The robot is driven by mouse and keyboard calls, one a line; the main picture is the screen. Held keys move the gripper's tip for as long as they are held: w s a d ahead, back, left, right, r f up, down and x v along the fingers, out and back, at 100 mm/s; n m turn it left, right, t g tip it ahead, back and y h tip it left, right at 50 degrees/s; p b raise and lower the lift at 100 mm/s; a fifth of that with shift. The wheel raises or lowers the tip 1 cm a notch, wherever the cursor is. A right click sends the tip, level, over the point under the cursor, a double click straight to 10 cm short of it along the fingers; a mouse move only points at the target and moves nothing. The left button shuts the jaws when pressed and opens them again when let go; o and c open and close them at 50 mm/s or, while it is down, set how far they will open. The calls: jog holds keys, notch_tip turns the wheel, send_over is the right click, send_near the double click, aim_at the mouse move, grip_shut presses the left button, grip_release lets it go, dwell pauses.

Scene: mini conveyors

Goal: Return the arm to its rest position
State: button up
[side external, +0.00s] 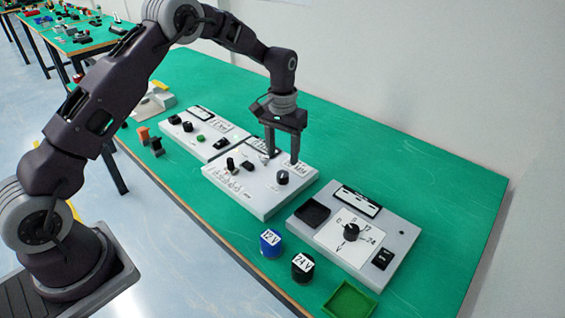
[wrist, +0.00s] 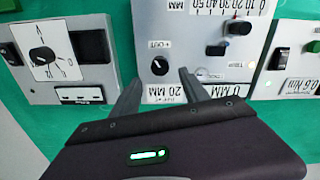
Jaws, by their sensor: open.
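My gripper (side external: 283,158) points down over the middle grey control panel (side external: 250,203), close above its back part. Its two fingers are apart with nothing between them. In the wrist view my gripper (wrist: 159,82) shows its fingers spread over the same panel, near a black knob (wrist: 160,66) and a "20 MM" label. Whether the fingertips touch the panel I cannot tell. My arm arches over from the left.
The right panel (side external: 402,250) has a dial and a black tray. A blue 12V block (side external: 270,243), a black 24V block (side external: 303,267) and a green tray (side external: 349,300) stand before it. Another panel (side external: 178,143) is at left. Green table (side external: 440,175) is clear behind.

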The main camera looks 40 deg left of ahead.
jog(key=shift+r, duration=0.1)
jog(key=s+d+r+m+t, duration=0.1)
jog(key=s+d+r, duration=0.1)
jog(key=s+r, duration=0.7)
jog(key=s+d+r+t, duration=0.15)
jog(key=s+r, duration=0.45)
jog(key=r, duration=0.6)
jog(key=s+d+m+t, duration=0.1)
jog(key=s+t, duration=0.2)
jog(key=s, duration=1.7)
jog(key=shift+s+r, duration=0.15)
jog(key=shift+r, duration=0.2)
